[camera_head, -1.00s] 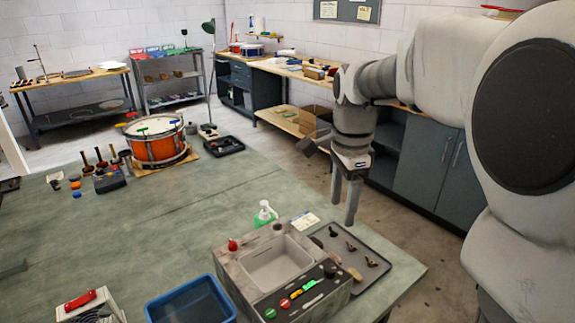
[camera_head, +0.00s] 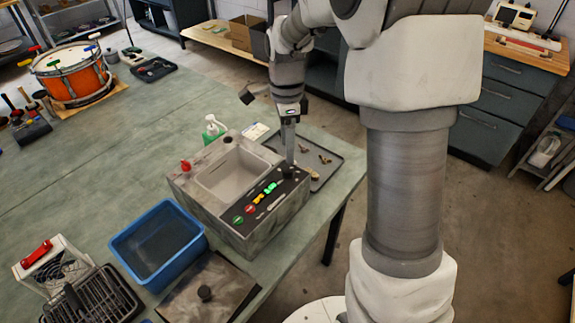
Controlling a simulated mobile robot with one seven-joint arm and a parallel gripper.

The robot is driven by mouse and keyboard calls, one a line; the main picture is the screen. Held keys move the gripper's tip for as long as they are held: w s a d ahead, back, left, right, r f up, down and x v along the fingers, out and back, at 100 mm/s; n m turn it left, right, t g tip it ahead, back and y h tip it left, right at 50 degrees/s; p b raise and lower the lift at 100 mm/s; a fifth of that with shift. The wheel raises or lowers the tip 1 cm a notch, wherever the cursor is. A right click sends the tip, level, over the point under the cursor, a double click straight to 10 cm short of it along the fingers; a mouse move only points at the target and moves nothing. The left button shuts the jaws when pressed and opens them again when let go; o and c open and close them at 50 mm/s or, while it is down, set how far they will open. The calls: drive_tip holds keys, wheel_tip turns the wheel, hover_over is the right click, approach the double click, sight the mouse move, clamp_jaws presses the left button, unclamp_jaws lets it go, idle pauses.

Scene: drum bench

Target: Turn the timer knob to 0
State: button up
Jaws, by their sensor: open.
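The grey ultrasonic-style tank unit (camera_head: 187,192) stands on the green bench. Its black control panel (camera_head: 262,210) carries red, green and yellow controls and, at its far right end, a dark round knob (camera_head: 287,172), likely the timer knob. My gripper (camera_head: 289,157) is open and points down, with its fingertips at or just above this knob. The fingers overlap in this view and partly cover the knob. I cannot tell whether they touch it. The knob's pointer and scale marks are too small to read.
A dark tray (camera_head: 325,150) with small parts lies right behind the unit.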

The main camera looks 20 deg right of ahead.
sight(288, 169)
drive_tip(key=f, duration=0.6)
drive_tip(key=shift+s+f, duration=0.2)
drive_tip(key=shift+f, duration=0.2)
clamp_jaws()
